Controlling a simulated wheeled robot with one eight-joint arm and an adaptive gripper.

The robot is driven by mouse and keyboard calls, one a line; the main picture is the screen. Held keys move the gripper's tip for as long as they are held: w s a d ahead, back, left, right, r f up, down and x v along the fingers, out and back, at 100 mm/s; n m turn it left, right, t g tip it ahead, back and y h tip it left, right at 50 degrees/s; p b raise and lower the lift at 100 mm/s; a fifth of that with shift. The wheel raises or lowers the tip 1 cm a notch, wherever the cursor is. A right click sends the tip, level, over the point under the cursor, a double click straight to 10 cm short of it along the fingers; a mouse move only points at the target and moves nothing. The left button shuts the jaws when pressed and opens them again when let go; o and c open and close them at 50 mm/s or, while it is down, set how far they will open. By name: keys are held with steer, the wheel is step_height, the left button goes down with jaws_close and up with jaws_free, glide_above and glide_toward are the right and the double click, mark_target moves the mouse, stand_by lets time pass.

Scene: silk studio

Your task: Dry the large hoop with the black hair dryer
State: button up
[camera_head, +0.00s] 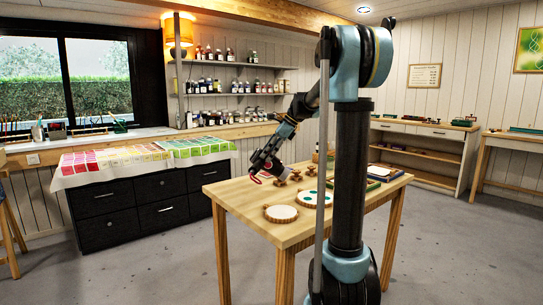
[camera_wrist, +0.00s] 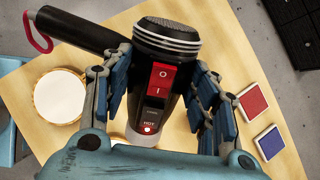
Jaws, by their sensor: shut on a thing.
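My gripper (camera_wrist: 158,88) is shut on the black hair dryer (camera_wrist: 170,53), with blue fingers on both sides of its body. The dryer's red rocker switch (camera_wrist: 162,77) and a glowing red light marked HOT face the wrist camera. Its black handle (camera_wrist: 80,30) points left and ends in a red loop. In the head view, my gripper (camera_head: 267,163) is above the far left part of the table. Two round hoops with pale faces lie there: a nearer, smaller-looking one (camera_head: 281,213) and a larger-looking one (camera_head: 314,199) with a green spot.
The wooden table (camera_head: 245,205) also carries several small wooden pieces (camera_head: 282,174) and flat coloured pads at its right. The wrist view shows a red pad (camera_wrist: 251,99) and a blue pad (camera_wrist: 270,142). A black drawer cabinet (camera_head: 130,208) stands left, with open floor between.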

mark_target(257, 154)
steer(key=shift+s+a, duration=0.15)
steer(key=shift+a, duration=0.05)
steer(key=shift+s+a, duration=0.15)
steer(key=shift+a, duration=0.2)
steer(key=shift+s+a, duration=0.35)
steer(key=shift+a, duration=0.2)
steer(key=shift+s+a, duration=0.2)
steer(key=shift+a, duration=0.1)
steer(key=shift+s+a, duration=0.3)
steer(key=shift+a, duration=0.3)
steer(key=shift+s+a, duration=0.2)
steer(key=shift+a, duration=0.1)
steer(key=shift+s+a, duration=0.15)
steer(key=shift+a, duration=0.1)
steer(key=shift+s+d, duration=0.2)
steer(key=shift+s, duration=0.1)
steer(key=shift+s+d, duration=0.35)
steer(key=shift+s, duration=0.25)
